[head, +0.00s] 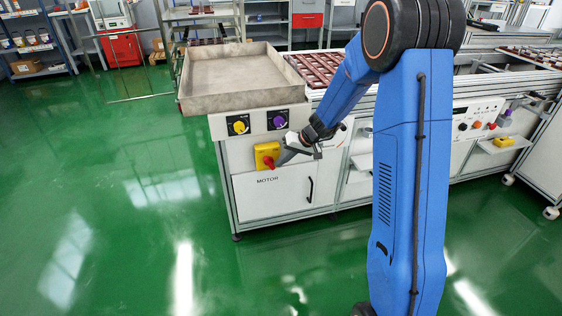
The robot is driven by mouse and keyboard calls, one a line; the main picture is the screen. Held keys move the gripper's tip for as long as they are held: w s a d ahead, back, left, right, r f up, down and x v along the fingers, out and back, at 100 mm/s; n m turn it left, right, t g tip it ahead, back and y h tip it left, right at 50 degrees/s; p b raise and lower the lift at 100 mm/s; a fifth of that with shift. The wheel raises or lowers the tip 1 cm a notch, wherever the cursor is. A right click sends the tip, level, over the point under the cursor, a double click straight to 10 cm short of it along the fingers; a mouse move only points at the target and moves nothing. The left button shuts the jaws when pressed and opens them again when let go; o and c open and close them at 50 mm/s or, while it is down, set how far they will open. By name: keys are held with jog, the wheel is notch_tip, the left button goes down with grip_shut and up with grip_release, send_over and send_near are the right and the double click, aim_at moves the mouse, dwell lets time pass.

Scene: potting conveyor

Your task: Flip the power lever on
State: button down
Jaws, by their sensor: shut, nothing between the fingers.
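A yellow switch box (262,150) with a red lever (268,162) is mounted on the front of the white machine cabinet, above the word MOTOR. The lever's exact angle is too small to tell. My gripper (281,159) is shut and empty, with its tips just right of the red lever. I cannot tell whether the tips touch it. My gripper covers the area right of the box.
A yellow knob (239,125) and a purple knob (278,120) sit on the panel above. A grey tray (232,103) lies on the cabinet top. A black door handle (310,190) is below right. The green floor (130,220) at left is clear.

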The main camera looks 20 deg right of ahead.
jog(key=f+y, duration=0.1)
jog(key=y, duration=0.2)
jog(key=f+m+t+y, duration=0.1)
jog(key=y, duration=0.1)
jog(key=f+y, duration=0.1)
jog(key=y, duration=0.2)
jog(key=shift+a+f+m+y, duration=0.2)
jog(key=shift+a+m+y, duration=0.1)
jog(key=shift+m, duration=0.1)
send_near(274, 169)
jog(key=d+f, duration=0.4)
jog(key=d, duration=0.2)
jog(key=shift+f, duration=0.15)
dwell(0.4)
